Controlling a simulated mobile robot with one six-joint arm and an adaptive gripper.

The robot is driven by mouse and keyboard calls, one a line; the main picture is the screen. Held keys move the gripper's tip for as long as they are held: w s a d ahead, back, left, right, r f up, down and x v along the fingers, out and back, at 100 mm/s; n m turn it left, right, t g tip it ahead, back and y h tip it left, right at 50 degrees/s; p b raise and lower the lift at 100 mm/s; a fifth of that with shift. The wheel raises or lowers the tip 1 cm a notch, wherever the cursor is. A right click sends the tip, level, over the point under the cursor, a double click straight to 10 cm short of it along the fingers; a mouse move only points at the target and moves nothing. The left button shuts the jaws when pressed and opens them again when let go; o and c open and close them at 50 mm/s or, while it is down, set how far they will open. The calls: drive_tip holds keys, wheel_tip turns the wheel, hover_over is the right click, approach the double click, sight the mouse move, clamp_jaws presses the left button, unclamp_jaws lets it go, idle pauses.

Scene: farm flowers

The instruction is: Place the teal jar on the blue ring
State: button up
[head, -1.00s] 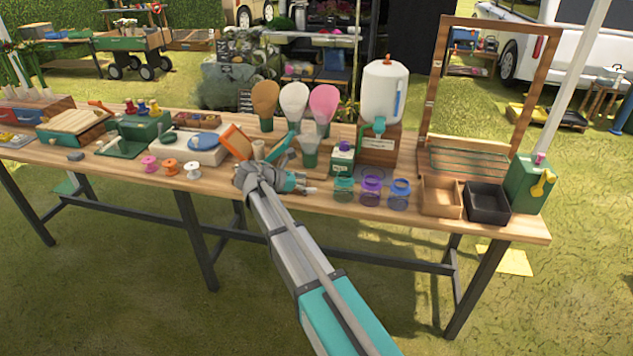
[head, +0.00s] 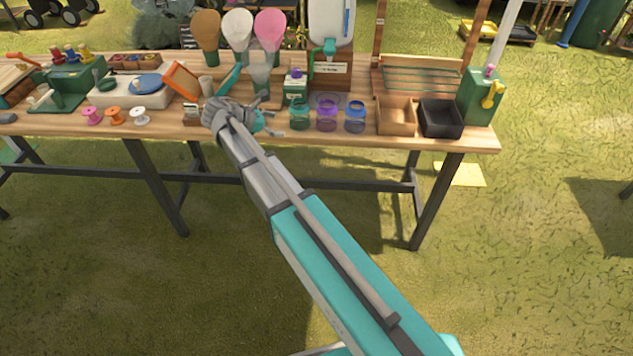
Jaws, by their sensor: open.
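The teal jar (head: 299,114) is a small see-through jar standing upright near the table's front edge, left of a purple jar (head: 327,116) and a blue jar (head: 355,117). My gripper (head: 274,122) is open and empty at the front edge, just left of the teal jar and apart from it. The wrist partly hides its fingers. A flat blue round piece (head: 148,82) lies on a white block (head: 130,96) at the left; I cannot tell whether it is the blue ring. No other blue ring is clear to me.
A green-and-white carton (head: 295,87) stands right behind the teal jar, with a drink dispenser (head: 331,30) farther back. A brown tray (head: 397,127) and a black tray (head: 441,131) sit to the right. Pink, orange and white spools (head: 140,117) stand left of my gripper.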

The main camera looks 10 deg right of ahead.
drive_tip(key=s+d+f+m+g+y, duration=0.1)
drive_tip(key=s+d+f+m+y, duration=0.2)
drive_tip(key=s+m, duration=0.3)
drive_tip(key=s+d+f+m+g+y, duration=0.1)
drive_tip(key=s+d+f+m+y, duration=0.1)
drive_tip(key=s+m, duration=0.4)
drive_tip(key=s+d+f+m+g+y, duration=0.1)
drive_tip(key=s+d+f+m+y, duration=0.2)
drive_tip(key=s+m+y, duration=0.3)
drive_tip(key=s+f, duration=0.1)
drive_tip(key=s, duration=0.3)
drive_tip(key=shift+s+d+m, duration=0.2)
drive_tip(key=shift+d+m, duration=0.1)
drive_tip(key=shift+m, duration=0.1)
